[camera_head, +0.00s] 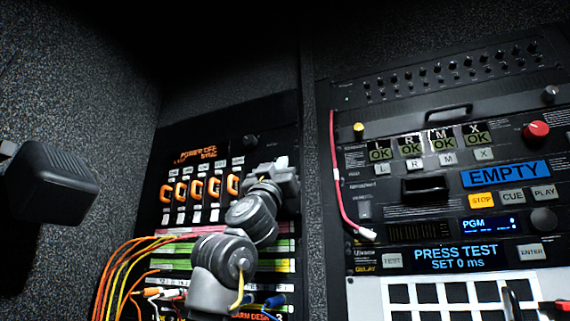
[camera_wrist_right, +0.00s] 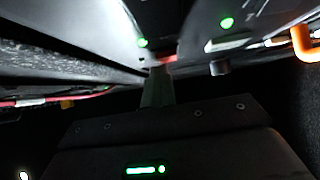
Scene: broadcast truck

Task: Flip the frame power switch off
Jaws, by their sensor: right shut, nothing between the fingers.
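The left rack panel (camera_head: 230,125) carries an orange readout (camera_head: 195,154) that seems to say POWER OFF, with a row of orange loops below it. My right gripper (camera_head: 285,168) is shut and empty at the panel's upper right part, by a dark knob (camera_head: 250,141). The gripper and arm cover part of the panel there. I cannot pick out the frame power switch for certain; it may be hidden. In the right wrist view, the shut fingers (camera_wrist_right: 158,88) point at a panel face with green lights (camera_wrist_right: 227,23), close to it or touching; I cannot tell which.
The right rack holds a blue EMPTY display (camera_head: 506,174), a red knob (camera_head: 536,131) and a PRESS TEST screen (camera_head: 456,257). A pink cable (camera_head: 336,175) hangs at its left edge. Orange and yellow cables (camera_head: 120,270) bunch at lower left. A dark ribbed box (camera_head: 52,182) is at far left.

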